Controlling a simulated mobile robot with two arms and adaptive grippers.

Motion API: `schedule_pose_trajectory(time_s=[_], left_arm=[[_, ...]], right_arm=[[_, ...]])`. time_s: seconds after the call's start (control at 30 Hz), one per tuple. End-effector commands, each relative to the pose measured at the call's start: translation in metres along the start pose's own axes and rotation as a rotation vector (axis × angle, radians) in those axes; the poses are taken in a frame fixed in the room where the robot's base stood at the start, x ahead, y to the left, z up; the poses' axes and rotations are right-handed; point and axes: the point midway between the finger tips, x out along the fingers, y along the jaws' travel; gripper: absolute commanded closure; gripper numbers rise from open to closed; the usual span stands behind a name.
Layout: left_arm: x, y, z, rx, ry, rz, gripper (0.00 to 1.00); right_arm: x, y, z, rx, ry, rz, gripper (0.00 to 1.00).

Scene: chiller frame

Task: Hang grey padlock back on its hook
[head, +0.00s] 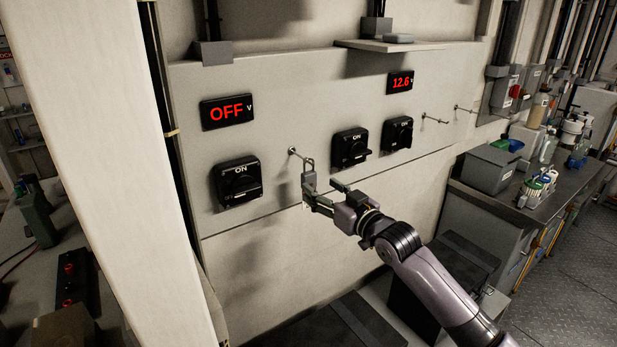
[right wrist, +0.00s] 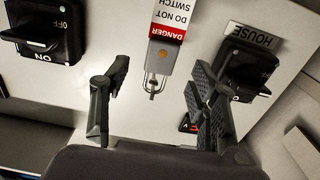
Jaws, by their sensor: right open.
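The grey padlock (head: 308,179) hangs by its shackle from a wall hook (head: 293,152), beside the left black switch. In the right wrist view, which is upside down, the padlock (right wrist: 160,64) shows with the hook tip (right wrist: 153,94) inside its shackle. A red and white danger tag (right wrist: 170,22) is at the padlock's lower end. My right gripper (head: 321,188) is just in front of the padlock. Its jaws are open, and in the right wrist view the fingers are apart, one on each side of the padlock, with clear gaps. My left gripper is out of view.
Black rotary switches (head: 238,182) (head: 351,148) flank the hook on the pale panel. Two empty-looking hooks (head: 434,119) are further right. A white post (head: 105,150) stands at left. A bench with a grey box (head: 488,170) is at right.

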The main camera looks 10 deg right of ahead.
Motion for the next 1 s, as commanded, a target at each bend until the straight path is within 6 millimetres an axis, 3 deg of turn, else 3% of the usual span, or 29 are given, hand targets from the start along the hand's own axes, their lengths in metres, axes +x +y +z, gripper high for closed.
schedule_pose_trajectory(time_s=[0.17,0.63,1.0], left_arm=[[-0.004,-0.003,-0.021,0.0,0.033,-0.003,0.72],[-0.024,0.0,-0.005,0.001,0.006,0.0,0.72],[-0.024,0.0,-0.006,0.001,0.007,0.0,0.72]], right_arm=[[0.012,0.0,0.0,0.001,0.0,0.0,0.45],[0.059,-0.001,-0.002,0.001,0.0,0.0,0.45],[0.064,-0.001,0.0,0.0,0.0,0.0,0.47]])
